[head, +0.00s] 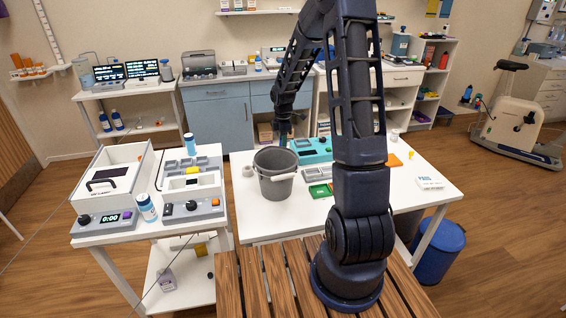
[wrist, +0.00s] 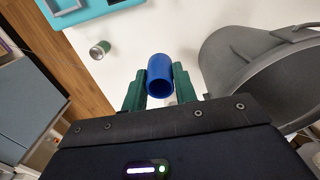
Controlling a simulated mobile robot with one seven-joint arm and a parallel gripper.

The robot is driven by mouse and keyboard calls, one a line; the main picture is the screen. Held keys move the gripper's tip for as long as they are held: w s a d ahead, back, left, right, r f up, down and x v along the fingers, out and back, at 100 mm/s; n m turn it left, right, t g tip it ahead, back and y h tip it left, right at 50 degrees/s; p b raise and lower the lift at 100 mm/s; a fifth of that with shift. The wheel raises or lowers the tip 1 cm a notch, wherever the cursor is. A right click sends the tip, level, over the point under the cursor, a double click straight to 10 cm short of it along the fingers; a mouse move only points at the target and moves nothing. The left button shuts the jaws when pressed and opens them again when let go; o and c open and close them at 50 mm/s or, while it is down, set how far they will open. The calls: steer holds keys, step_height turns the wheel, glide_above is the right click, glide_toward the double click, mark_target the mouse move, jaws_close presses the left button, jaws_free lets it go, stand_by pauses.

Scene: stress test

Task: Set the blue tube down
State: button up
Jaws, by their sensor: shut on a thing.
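The blue tube (wrist: 160,76) is held between the two green fingers of my gripper (wrist: 159,82) in the wrist view. Its open end faces the camera. In the head view my gripper (head: 284,132) is behind the grey bucket (head: 276,185), over the far side of the white table (head: 270,222). I cannot make out the tube in that view. The bucket (wrist: 275,78) is on the right in the wrist view, apart from the tube. I cannot tell whether the tube touches the table.
A turquoise device (head: 312,150) lies right of my gripper. A grey tray (head: 316,174), a green tray (head: 320,191) and a white box (head: 430,183) lie on the table. A small metal can (wrist: 100,50) stands left of the tube. The table's front left is clear.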

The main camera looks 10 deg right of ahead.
step_height(320, 180, down, 11)
steer(key=shift+r, duration=0.15)
stand_by(0.4)
steer(key=o, duration=0.9)
steer(key=shift+o, duration=0.2)
step_height(320, 180, up, 12)
steer(key=shift+r, duration=0.1)
steer(key=s+d+r+m+t, duration=0.25)
steer(key=s+r+m, duration=0.55)
steer(key=s+r, duration=0.8)
steer(key=s+d+r+m+t, duration=0.1)
steer(key=s+r+m, duration=0.3)
steer(key=s, duration=0.5)
steer(key=s+d+r+m+t, duration=0.1)
steer(key=s+r+m, duration=0.4)
steer(key=s, duration=0.5)
steer(key=shift+r+m, duration=0.15)
steer(key=shift+m, duration=0.35)
